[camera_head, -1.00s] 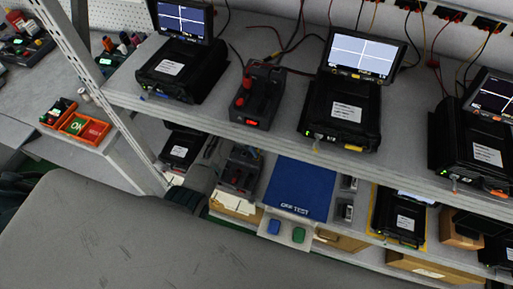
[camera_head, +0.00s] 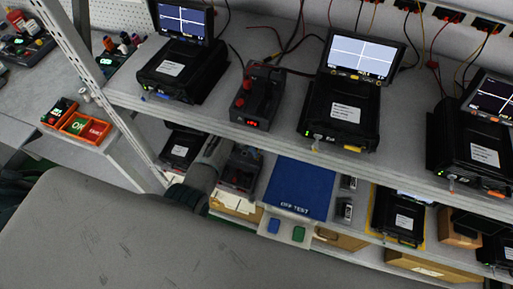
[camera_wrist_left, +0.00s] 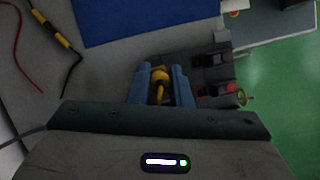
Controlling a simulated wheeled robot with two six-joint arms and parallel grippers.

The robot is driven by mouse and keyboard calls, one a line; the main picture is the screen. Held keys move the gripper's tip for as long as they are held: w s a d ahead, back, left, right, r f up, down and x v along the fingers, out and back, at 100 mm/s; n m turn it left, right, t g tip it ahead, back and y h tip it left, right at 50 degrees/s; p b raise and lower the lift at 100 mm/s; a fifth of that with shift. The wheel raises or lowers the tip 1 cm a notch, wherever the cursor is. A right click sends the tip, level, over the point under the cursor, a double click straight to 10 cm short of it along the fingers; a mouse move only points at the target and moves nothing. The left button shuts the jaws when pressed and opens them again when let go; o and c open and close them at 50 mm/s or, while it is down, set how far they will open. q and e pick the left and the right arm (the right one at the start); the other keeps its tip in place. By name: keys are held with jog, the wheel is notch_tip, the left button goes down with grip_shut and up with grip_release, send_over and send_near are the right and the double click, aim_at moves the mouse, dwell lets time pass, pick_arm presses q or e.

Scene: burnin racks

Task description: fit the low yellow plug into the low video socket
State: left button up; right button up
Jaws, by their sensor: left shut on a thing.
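My left gripper (camera_wrist_left: 163,76) shows in the left wrist view with two blue fingers shut on the yellow plug (camera_wrist_left: 160,77). Just beyond and to the right is a dark bench unit (camera_wrist_left: 205,73) with a red knob. I cannot make out the video socket, and the plug's tip is too small to tell whether it touches the unit. In the head view, my left arm reaches under the upper shelf beside the dark unit (camera_head: 241,166) on the lower shelf. Its fingertips and the plug cannot be made out there. My right gripper is not in view.
A blue mat (camera_head: 300,188) lies right of the lower unit; it also shows in the left wrist view (camera_wrist_left: 135,18). The upper shelf (camera_head: 280,137) hangs over the arm. A slanted metal post (camera_head: 100,95) stands left. Red and black-yellow leads lie left in the wrist view.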

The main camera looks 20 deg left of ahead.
pick_arm(q)
jog(key=shift+f, duration=1.2)
dwell(1.2)
jog(key=o, duration=1.3)
